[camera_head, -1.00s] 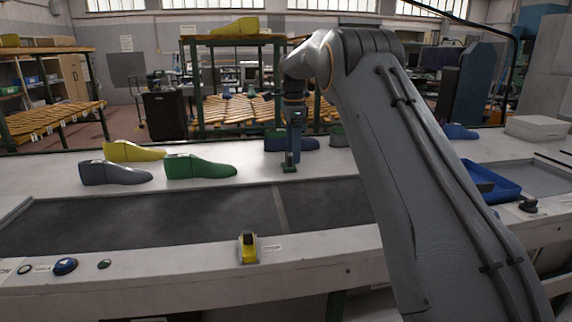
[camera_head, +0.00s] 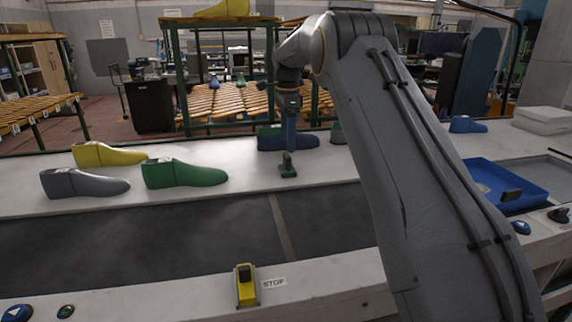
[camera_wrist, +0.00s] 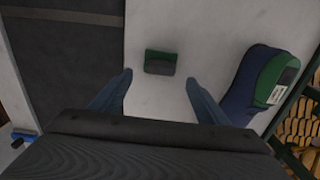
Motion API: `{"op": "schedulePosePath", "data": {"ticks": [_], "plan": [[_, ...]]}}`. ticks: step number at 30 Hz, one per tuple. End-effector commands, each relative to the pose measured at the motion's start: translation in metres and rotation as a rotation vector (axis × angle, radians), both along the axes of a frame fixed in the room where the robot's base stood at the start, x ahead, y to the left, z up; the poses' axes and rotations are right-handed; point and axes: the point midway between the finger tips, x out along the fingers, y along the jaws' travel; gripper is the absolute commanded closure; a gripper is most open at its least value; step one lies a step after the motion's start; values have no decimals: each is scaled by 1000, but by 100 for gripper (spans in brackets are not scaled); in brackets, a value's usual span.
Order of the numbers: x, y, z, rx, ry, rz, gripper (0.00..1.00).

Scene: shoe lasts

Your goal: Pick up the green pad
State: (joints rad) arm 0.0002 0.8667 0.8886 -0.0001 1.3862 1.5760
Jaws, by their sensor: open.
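The green pad (camera_wrist: 160,62) is a small block with a green and a dark grey part. It lies on the pale table top, close to the dark strip's edge. In the head view the pad (camera_head: 288,172) shows just below my gripper (camera_head: 289,150). In the wrist view my gripper (camera_wrist: 158,79) is open, with its two blue fingers apart and nothing between them. The pad sits just beyond the fingertips, roughly centred between their lines.
A blue and green shoe last (camera_wrist: 262,85) stands right of my fingers in the wrist view. Green (camera_head: 185,174), grey (camera_head: 85,184) and yellow (camera_head: 108,155) lasts stand at left. A blue tray (camera_head: 535,190) is at right. The dark strip (camera_head: 150,240) is clear.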

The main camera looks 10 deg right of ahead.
Motion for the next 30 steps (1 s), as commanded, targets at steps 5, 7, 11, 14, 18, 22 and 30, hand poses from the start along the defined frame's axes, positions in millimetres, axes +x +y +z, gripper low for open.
{"op": "schedulePosePath", "data": {"ticks": [5,7,11,14,18,22,30], "plan": [[-1,7,-18,0,2,10,31],[-1,6,-25,0,3,10,31],[0,2,-44,0,4,9,31],[0,1,-57,0,2,8,31],[0,0,-68,0,2,7,31],[1,-1,-69,0,0,6,31],[1,-1,-69,0,0,5,60]]}}
